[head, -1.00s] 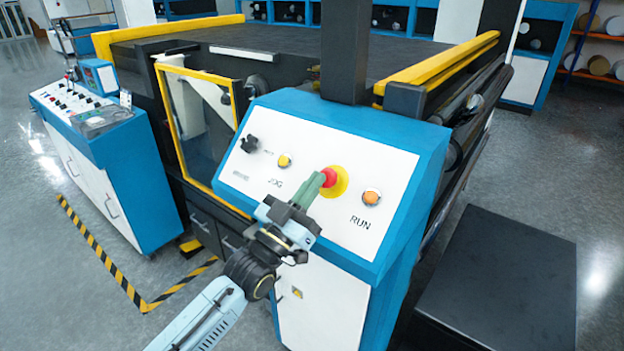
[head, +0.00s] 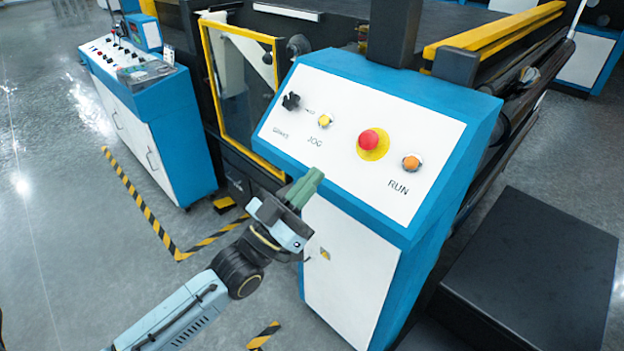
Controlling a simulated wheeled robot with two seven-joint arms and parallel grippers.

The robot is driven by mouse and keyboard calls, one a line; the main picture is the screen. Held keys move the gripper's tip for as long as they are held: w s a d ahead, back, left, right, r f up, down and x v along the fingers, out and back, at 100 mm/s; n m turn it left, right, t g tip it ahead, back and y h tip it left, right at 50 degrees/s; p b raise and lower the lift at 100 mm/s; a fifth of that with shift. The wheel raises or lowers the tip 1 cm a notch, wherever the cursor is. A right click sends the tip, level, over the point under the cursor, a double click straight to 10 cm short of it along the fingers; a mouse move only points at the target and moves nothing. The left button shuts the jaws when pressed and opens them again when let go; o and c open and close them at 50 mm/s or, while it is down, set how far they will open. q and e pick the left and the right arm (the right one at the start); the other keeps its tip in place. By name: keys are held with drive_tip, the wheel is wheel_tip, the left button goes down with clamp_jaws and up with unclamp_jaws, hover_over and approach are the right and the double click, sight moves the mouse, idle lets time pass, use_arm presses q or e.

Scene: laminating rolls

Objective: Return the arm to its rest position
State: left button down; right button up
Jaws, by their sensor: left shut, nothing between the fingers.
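My left arm comes in from the lower left. Its gripper (head: 312,180) is shut and empty, with the green fingers pointing up and to the right. It is in front of the lower left edge of the control panel (head: 345,150), below the JOG button (head: 324,121). From this view I cannot tell how wide the gap to the panel is. The red emergency stop button (head: 368,140) on its yellow ring is in full view, with nothing over it. The orange RUN button (head: 411,162) is to its right. My right gripper is not in view.
A blue and white control desk (head: 150,110) stands at the left. A yellow-framed clear door (head: 240,90) is behind the panel. A dark flat-topped box (head: 540,260) is at the lower right. Open grey floor (head: 60,230) lies at the left, with yellow-black tape (head: 150,215).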

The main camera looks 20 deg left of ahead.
use_arm(q)
drive_tip(key=shift+f, duration=0.1)
wheel_tip(320, 180, down, 22)
drive_tip(key=w+a+n+g+y+b, duration=0.2)
drive_tip(key=a+g+y, duration=0.1)
drive_tip(key=g+y, duration=0.15)
drive_tip(key=s+a+f+g+y+b, duration=0.1)
drive_tip(key=s+f+g+y, duration=0.15)
drive_tip(key=f, duration=0.65)
drive_tip(key=s+a+f+g+y+b, duration=0.15)
drive_tip(key=s+f, duration=0.25)
drive_tip(key=f, duration=0.6)
drive_tip(key=s+f+g+b, duration=0.1)
drive_tip(key=s+f+g, duration=0.6)
drive_tip(key=s+f, duration=1.1)
drive_tip(key=s+f+g, duration=0.2)
drive_tip(key=s+f, duration=0.2)
drive_tip(key=s, duration=0.5)
drive_tip(key=s+f+g+y+b, duration=0.1)
drive_tip(key=s+f+g, duration=0.2)
drive_tip(key=s, duration=0.6)
wheel_tip(320, 180, down, 2)
drive_tip(key=shift+s+g, duration=0.35)
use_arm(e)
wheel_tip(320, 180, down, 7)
use_arm(q)
drive_tip(key=shift+w+d+y, duration=0.1)
drive_tip(key=shift+y, duration=0.15)
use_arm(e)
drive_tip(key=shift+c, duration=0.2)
